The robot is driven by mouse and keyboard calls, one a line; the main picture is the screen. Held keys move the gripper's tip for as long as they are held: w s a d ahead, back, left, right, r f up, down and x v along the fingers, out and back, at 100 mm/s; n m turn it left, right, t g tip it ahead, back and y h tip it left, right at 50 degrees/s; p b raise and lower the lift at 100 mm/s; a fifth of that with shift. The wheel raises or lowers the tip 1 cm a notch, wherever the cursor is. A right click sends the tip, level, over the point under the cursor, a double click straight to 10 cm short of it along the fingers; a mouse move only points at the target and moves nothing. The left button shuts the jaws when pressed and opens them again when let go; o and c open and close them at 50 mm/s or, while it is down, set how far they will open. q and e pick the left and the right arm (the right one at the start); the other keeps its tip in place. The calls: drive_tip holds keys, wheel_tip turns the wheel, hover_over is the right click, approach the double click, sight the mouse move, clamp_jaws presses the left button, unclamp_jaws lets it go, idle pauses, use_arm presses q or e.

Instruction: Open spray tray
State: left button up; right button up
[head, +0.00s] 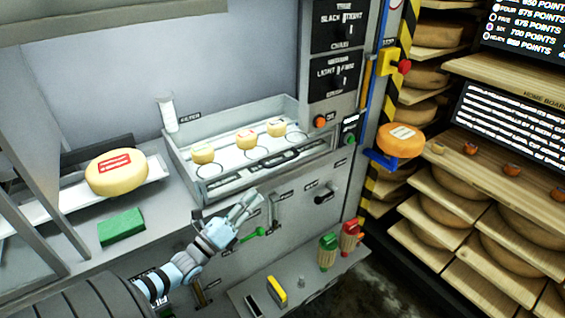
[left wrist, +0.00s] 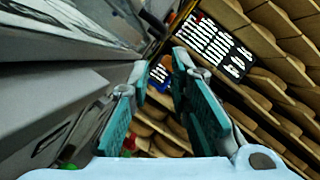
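A low grey tray (head: 316,276) stands out from the machine's front panel at the bottom centre of the head view. It holds a green bottle (head: 327,252), a red bottle (head: 349,237) and a yellow item (head: 277,290). I take it for the spray tray, but no readable label confirms this. My left gripper (head: 250,203) is in front of the panel, above and left of this tray and apart from it. In the left wrist view its two teal fingers (left wrist: 160,115) are spread with nothing between them. My right gripper is not in view.
A metal basin (head: 205,189) with several small cheeses sits above the panel. Levers (head: 275,205) and a green handle (head: 252,235) stick out near my left gripper. A green sponge (head: 121,227) and a large cheese (head: 116,173) are left. Cheese shelves (head: 480,195) stand right.

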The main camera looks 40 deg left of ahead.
sight(283, 161)
use_arm(q)
drive_tip(key=b+x, duration=0.1)
drive_tip(key=x, duration=0.3)
drive_tip(key=b+x, duration=0.1)
drive_tip(key=x, duration=0.4)
drive_tip(key=b+x, duration=0.2)
drive_tip(key=x, duration=0.3)
drive_tip(key=shift+r, duration=0.45)
drive_tip(key=shift+c, duration=0.2)
clamp_jaws()
